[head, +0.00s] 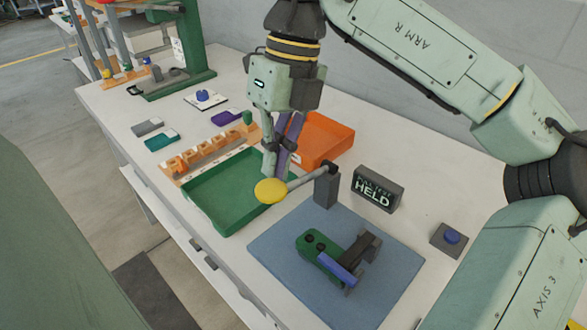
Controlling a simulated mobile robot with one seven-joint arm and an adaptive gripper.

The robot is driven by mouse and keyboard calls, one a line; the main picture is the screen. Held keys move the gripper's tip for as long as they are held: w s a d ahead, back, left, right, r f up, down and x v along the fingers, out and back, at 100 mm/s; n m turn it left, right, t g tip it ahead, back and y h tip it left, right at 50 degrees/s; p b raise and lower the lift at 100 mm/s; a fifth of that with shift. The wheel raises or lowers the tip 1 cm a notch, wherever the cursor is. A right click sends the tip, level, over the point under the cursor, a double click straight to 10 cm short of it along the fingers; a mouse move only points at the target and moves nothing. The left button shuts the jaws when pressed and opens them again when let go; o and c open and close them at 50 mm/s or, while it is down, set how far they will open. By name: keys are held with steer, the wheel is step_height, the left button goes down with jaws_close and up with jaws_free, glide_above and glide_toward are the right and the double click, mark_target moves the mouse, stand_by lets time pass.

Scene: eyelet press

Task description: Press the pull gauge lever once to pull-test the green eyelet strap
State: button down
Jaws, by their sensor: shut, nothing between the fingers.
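The green eyelet strap (308,243), with dark round eyelets, lies on the blue mat (277,255) at the front. Its right end meets a dark clamp-like fixture (364,249) with a blue bar (337,268). The pull gauge lever (307,179) is a grey rod reaching left from a dark post (326,188) to a yellow knob (270,191). My gripper (275,172) is shut and empty, pointing down, its tips just above the knob in the picture. I cannot tell whether they touch it. A small display (376,189) behind the mat reads "HELD".
A green tray (200,205) and an orange tray (345,143) lie beside my gripper. An orange rack (190,160), small coloured straps (162,141) and a green press (193,45) stand farther left. A blue button (451,237) sits at right.

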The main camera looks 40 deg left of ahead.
steer(key=shift+p+v, duration=1.25)
steer(key=shift+v, duration=0.6)
